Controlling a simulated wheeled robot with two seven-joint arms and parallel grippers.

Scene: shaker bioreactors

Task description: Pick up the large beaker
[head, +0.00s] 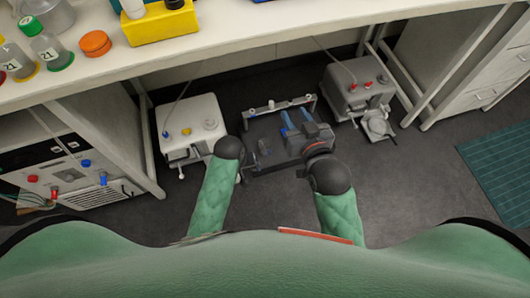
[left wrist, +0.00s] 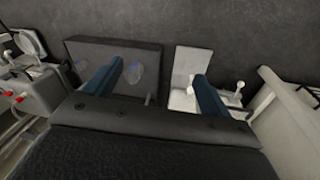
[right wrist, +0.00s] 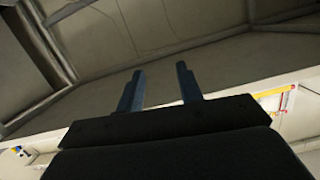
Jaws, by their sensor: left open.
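A large clear glass vessel (head: 52,14), likely the large beaker, stands on the bench at the far left of the head view, cut by the top edge. My right gripper (head: 296,122) is under the bench front, empty, with its blue fingers apart; they also show in the right wrist view (right wrist: 160,88). My left gripper (left wrist: 160,85) is open and empty in the left wrist view, its fingers apart above the floor-level equipment. In the head view it is largely hidden by my left arm. Both grippers are far from the glass vessel.
Below are a white device (head: 193,115), a grey device (head: 358,90) and a dark platform (left wrist: 105,58) with small clear items.

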